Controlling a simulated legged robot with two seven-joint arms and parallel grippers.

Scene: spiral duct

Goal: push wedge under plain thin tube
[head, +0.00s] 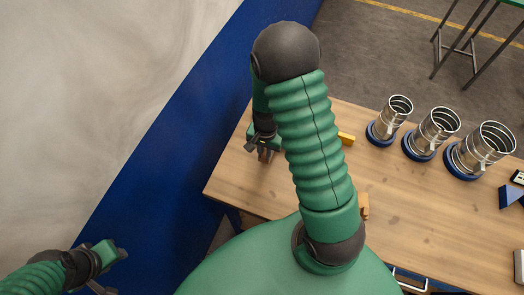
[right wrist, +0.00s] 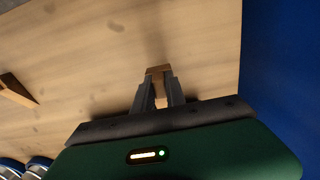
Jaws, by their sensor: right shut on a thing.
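My right gripper (head: 264,152) is over the left end of the wooden table. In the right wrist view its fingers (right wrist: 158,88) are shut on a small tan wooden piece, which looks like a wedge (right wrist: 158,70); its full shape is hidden. Three shiny metal tubes stand upright in blue rings: a thin one (head: 398,107), a middle one (head: 438,125) and a wide one (head: 492,142). The held piece is well apart from them. My left gripper (head: 118,271) is off the table at lower left, its fingers apart and empty.
An orange-yellow piece (head: 346,138) and another (head: 364,206) show partly behind my arm. A wooden wedge (right wrist: 18,90) lies at left in the right wrist view. Dark blue items (head: 511,196) lie at the table's right. Bare tabletop (head: 425,200) lies in front of the tubes.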

